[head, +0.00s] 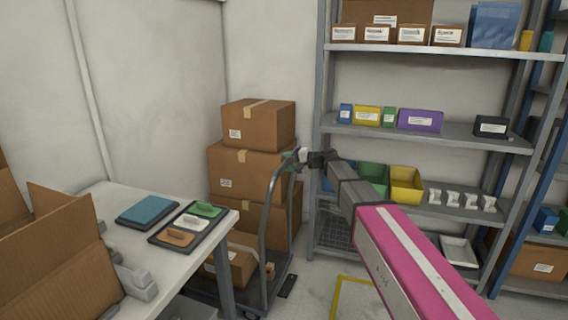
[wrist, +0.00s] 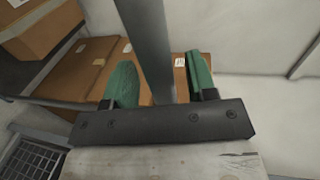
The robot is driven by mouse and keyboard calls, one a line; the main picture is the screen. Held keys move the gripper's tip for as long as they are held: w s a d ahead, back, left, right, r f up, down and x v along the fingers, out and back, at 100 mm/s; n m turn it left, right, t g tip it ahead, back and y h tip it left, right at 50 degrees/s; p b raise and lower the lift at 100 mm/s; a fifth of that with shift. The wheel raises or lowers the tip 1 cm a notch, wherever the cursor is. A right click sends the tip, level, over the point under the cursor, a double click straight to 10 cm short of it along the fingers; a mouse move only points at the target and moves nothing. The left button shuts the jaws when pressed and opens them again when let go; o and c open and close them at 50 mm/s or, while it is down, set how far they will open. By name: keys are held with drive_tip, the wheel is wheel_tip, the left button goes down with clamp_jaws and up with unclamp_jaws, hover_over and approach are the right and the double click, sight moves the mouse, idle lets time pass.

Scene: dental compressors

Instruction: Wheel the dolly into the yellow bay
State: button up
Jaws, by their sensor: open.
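The dolly's grey tubular handle (head: 268,215) rises beside the white table in the head view. The dolly's dark deck shows low behind it, partly hidden. My gripper (head: 296,157) is at the top bend of the handle. In the wrist view, the grey handle bar (wrist: 148,45) passes between the two green fingers of my gripper (wrist: 162,80). The fingers are apart, with a gap on each side of the bar. The yellow bay shows as a yellow floor line (head: 340,290) right of the dolly; my pink arm hides part of that floor.
Cardboard boxes (head: 250,173) are stacked at the dolly, against the wall. A white table (head: 120,215) with a tray and an open carton is close on the left. A grey shelf rack (head: 440,132) stands behind the bay.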

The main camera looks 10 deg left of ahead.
drive_tip(key=shift+x, duration=0.85)
clamp_jaws()
